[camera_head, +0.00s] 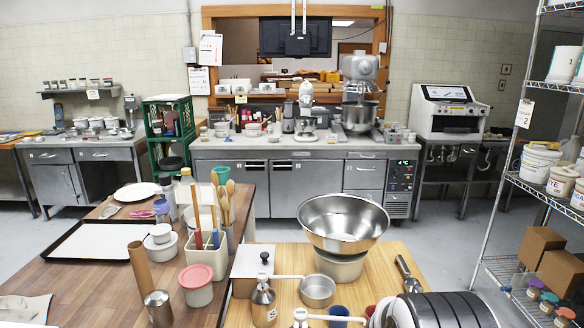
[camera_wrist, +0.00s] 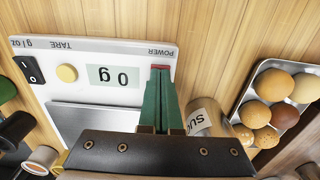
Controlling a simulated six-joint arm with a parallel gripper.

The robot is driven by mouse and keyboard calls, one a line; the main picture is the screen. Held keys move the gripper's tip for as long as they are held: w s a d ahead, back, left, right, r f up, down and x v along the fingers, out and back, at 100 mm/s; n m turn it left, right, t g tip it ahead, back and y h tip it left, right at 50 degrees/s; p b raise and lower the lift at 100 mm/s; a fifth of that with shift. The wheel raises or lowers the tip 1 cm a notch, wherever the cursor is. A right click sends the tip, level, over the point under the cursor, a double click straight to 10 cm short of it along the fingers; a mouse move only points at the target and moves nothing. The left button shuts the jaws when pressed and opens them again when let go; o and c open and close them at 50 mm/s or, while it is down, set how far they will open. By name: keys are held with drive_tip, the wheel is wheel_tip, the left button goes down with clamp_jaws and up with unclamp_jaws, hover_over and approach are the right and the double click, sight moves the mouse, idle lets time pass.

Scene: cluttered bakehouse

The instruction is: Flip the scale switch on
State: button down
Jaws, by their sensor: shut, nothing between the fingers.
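The scale (camera_wrist: 95,112) shows in the wrist view as a pale panel with a silver plate, its lettering upside down. Its display (camera_wrist: 112,77) reads "0 g". A red switch (camera_wrist: 160,68) sits beside the POWER label, partly hidden by my fingers. A yellow button (camera_wrist: 67,73) sits by the TARE label, and a black rocker (camera_wrist: 28,70) by the g/oz label. My gripper (camera_wrist: 160,77) is shut and empty, with its green fingertips at the red switch. I cannot tell whether they touch it. I cannot make out my gripper in the head view.
In the wrist view, a tray of eggs (camera_wrist: 250,124) and a jar with a partly hidden label (camera_wrist: 203,120) stand right of the fingers. Dark round items crowd the lower left.

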drive_tip(key=shift+r, duration=0.1)
wheel_tip(320, 180, up, 7)
idle(0.5)
drive_tip(key=s+a+r+m, duration=0.1)
drive_tip(key=s+r+m, duration=0.1)
drive_tip(key=s, duration=0.5)
drive_tip(key=s+a+r+m+y, duration=0.1)
drive_tip(key=s+a+r, duration=0.1)
drive_tip(key=s+r, duration=0.3)
drive_tip(key=s+a+r+m, duration=0.1)
drive_tip(key=s+r+m, duration=0.1)
drive_tip(key=s, duration=0.8)
drive_tip(key=shift+a+r+m+y, duration=0.3)
drive_tip(key=shift+a+r+y, duration=0.1)
drive_tip(key=shift+r, duration=0.5)
